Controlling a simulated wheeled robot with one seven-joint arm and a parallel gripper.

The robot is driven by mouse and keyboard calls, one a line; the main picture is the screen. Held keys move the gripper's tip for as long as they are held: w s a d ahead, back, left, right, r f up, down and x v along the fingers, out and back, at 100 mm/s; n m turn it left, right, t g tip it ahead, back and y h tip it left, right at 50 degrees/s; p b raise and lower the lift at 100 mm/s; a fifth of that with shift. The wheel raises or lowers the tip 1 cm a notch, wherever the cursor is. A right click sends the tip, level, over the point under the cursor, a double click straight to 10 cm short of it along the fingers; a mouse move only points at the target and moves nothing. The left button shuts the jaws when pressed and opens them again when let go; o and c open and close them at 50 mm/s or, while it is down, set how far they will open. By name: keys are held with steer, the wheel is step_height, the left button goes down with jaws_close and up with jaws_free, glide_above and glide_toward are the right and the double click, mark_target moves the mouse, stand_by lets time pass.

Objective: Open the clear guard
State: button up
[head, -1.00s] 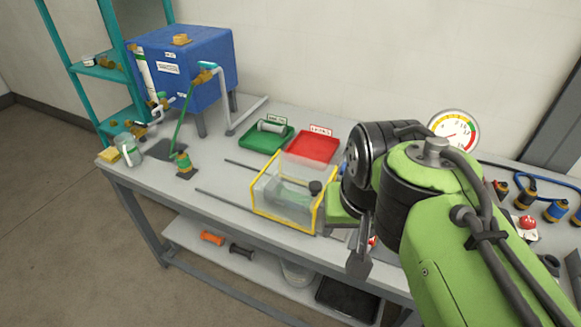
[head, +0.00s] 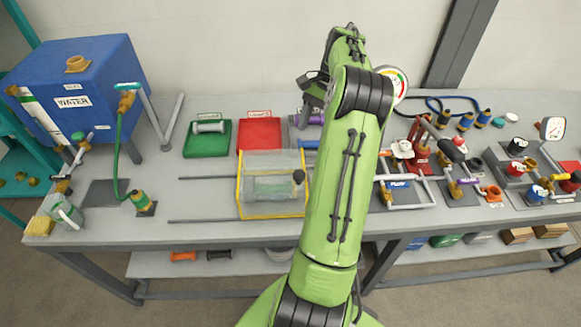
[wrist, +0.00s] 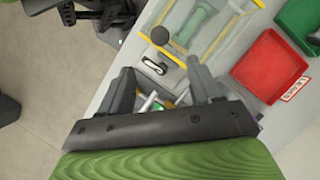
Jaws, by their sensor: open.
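The clear guard (head: 248,208) is a see-through box with yellow edges on the bench, in the middle of the head view. A pale green cylindrical part shows through it, and a dark round knob (head: 298,177) is at its right end. The guard looks closed over that part. In the wrist view the guard (wrist: 222,38) is at the top, with the knob (wrist: 160,35) near its edge. My gripper (wrist: 159,72) is open and empty, its fingertips apart and pointing toward the knob end. My arm hides part of the guard's right side in the head view.
A green tray (head: 190,148) and a red tray (head: 246,149) lie behind the guard. Thin rods lie left of it. A blue water tank (head: 100,75) stands at the left. Valves and fittings crowd the bench right of my arm. A pressure gauge (head: 398,84) is behind my arm.

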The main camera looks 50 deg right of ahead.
mark_target(299, 174)
steer(key=b+x, duration=0.1)
steer(key=x, duration=1.2)
steer(key=shift+a+f+b, duration=0.1)
steer(key=shift+f+b, duration=0.25)
steer(key=shift+c, duration=0.3)
jaws_close()
